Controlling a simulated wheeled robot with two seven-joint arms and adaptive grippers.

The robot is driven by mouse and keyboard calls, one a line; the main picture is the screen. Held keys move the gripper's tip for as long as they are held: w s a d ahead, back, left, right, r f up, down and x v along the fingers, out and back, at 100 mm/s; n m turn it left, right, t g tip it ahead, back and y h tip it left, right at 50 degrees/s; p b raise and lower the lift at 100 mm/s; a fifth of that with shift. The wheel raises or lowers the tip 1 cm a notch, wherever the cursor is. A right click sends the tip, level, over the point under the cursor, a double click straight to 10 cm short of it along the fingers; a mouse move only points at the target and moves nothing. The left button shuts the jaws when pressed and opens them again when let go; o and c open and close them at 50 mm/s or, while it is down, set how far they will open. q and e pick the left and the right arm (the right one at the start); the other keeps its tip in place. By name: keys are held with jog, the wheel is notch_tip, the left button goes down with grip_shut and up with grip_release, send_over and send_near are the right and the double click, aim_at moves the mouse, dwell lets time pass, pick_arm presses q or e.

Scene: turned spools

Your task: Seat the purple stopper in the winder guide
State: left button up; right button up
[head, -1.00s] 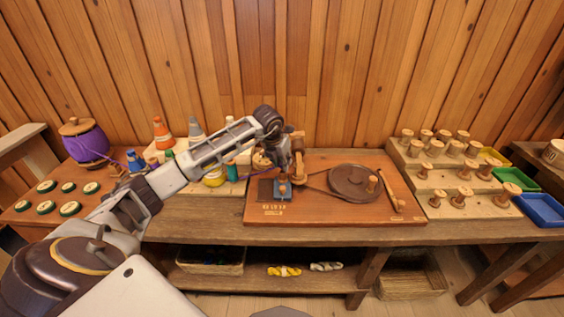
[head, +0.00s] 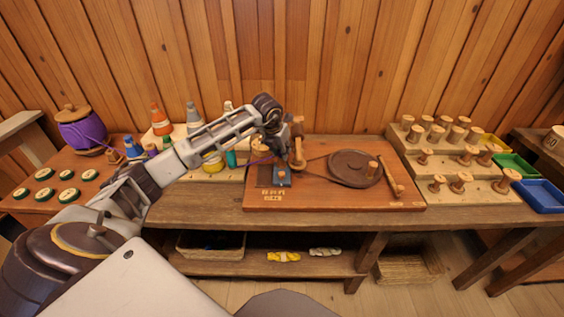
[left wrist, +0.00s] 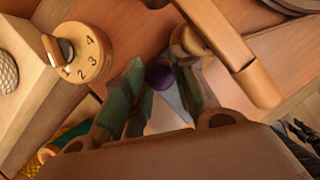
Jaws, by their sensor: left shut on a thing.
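The purple stopper (left wrist: 158,75) shows as a small dark purple round end between my left fingertips in the left wrist view. My left gripper (left wrist: 157,85) is shut on it, above the wooden winder. In the head view my left gripper (head: 279,150) hangs over the left part of the winder board (head: 330,197), beside an upright wooden post with an arm (head: 298,150). The stopper's lower end and the guide's opening cannot be made out, nor whether they touch. My right gripper is not in view.
On the board are a dark round wheel (head: 354,167), a small blue block (head: 282,180) and a wooden crank bar (head: 391,180). A numbered wooden dial (left wrist: 85,52) is near my fingers. Pegged spools (head: 460,160) stand right; cones (head: 193,112) and a purple-wound jar (head: 82,131) stand left.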

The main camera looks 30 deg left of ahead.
pick_arm(q)
jog(key=shift+f, duration=0.25)
jog(key=shift+o, duration=1.1)
jog(key=shift+f, duration=0.1)
jog(key=o, duration=0.5)
jog(key=shift+o, duration=0.2)
jog(key=o, duration=0.4)
jog(key=shift+r+p, duration=2.4)
jog(key=shift+r, duration=2.2)
